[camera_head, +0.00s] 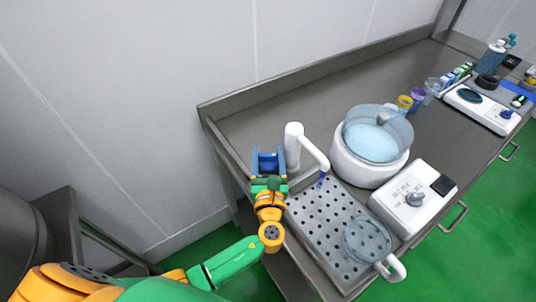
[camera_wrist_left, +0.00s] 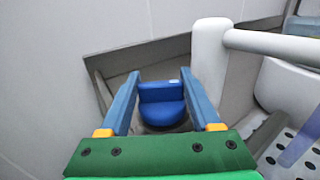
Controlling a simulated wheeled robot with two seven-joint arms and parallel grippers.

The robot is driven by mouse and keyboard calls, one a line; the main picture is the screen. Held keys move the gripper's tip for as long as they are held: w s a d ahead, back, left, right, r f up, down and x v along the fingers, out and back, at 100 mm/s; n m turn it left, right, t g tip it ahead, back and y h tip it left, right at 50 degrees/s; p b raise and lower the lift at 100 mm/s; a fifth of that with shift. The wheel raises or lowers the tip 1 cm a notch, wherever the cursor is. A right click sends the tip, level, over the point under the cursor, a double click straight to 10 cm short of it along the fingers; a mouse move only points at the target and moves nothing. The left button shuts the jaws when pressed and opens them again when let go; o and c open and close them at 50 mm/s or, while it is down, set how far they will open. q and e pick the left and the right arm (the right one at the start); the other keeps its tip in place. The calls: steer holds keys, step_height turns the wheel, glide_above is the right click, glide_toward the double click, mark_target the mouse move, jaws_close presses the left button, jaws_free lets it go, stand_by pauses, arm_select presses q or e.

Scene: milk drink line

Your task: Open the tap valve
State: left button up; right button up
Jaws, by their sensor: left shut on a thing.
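The white tap (camera_head: 293,145) stands at the left end of the counter, its spout reaching right over a perforated metal drain tray (camera_head: 315,215). A short blue strip (camera_head: 320,181) hangs below the spout; I cannot tell whether it is water. My left gripper (camera_head: 268,158) is at the left side of the tap. In the left wrist view, the blue tap valve (camera_wrist_left: 162,103) lies between my gripper's two blue fingers, beside the white tap column (camera_wrist_left: 210,60). The gripper is shut on the valve. The contact itself is hard to see. My right gripper is out of view.
A white round pot (camera_head: 365,165) with a clear lid stands right of the tap. A clear pitcher (camera_head: 367,240) sits on the tray. A white appliance with a knob (camera_head: 412,198) is farther right. Several cups stand behind. The wall is close on the left.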

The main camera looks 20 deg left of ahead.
mark_target(269, 157)
arm_select(q)
steer(key=shift+n+g+y+b, duration=0.55)
steer(key=shift+n+g+y, duration=0.25)
steer(key=shift+n+y, duration=0.5)
steer(key=shift+r+y, duration=0.15)
steer(key=shift+y, duration=0.25)
steer(key=o, duration=1.4)
steer(key=shift+w, duration=0.1)
steer(key=b+v, duration=0.1)
steer(key=v, duration=0.5)
steer(key=shift+s+d, duration=0.15)
steer(key=shift+s, duration=0.1)
steer(key=shift+s+d, duration=0.15)
steer(key=shift+s, duration=0.15)
steer(key=shift+w, duration=0.1)
